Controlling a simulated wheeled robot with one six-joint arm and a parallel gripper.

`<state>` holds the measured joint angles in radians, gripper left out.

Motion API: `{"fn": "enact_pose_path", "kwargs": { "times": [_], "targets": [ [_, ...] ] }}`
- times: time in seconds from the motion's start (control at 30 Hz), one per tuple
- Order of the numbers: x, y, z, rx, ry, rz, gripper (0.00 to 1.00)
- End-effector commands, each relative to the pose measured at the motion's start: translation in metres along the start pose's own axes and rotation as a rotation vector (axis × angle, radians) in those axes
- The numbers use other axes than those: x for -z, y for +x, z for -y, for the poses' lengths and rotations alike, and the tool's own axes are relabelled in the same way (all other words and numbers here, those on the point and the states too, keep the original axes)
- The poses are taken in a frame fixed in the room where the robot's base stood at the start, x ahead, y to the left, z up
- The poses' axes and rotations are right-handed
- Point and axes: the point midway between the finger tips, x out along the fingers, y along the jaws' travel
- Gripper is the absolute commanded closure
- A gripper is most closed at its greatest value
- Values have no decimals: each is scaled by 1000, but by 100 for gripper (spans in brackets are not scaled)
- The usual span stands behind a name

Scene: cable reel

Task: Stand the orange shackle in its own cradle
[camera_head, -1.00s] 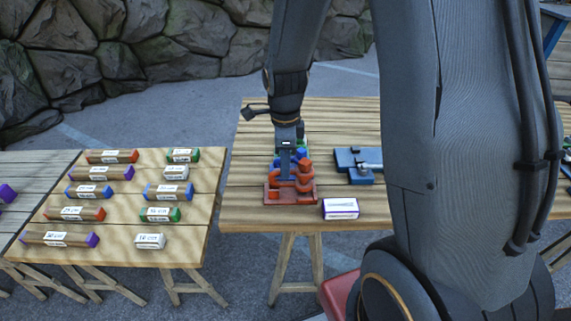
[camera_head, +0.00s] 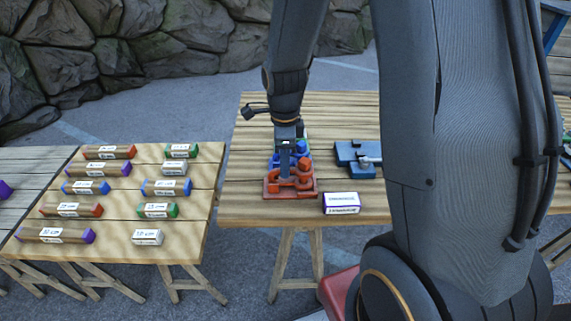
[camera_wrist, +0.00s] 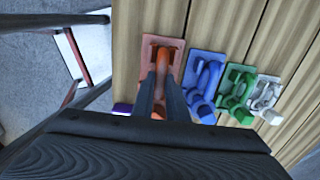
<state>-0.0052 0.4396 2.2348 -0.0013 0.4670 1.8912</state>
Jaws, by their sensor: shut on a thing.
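The orange shackle (camera_head: 304,174) is at the orange cradle (camera_head: 271,191) near the front edge of the middle table. In the wrist view the orange shackle (camera_wrist: 161,66) stands between my fingertips, over the orange cradle (camera_wrist: 175,44). My gripper (camera_head: 286,172) points down and is shut on the shackle; it also shows in the wrist view (camera_wrist: 163,86). The shackle appears low in the cradle, but my fingers hide part of it, and I cannot tell whether it is fully seated.
Blue (camera_wrist: 207,75), green (camera_wrist: 236,91) and white (camera_wrist: 265,95) shackles stand in cradles in a row beside the orange one. A white and purple box (camera_head: 341,203) and a blue clamp-like device (camera_head: 357,157) are to the right. The left table (camera_head: 120,190) carries several labelled blocks.

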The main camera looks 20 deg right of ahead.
Motion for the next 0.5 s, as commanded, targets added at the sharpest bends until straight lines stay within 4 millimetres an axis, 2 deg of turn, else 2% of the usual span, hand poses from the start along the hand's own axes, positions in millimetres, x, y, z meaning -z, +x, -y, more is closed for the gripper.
{"fn": "enact_pose_path", "kwargs": {
  "times": [0.5],
  "targets": [
    [0, 5, 1, 1, 0, 0, 100]
  ]
}}
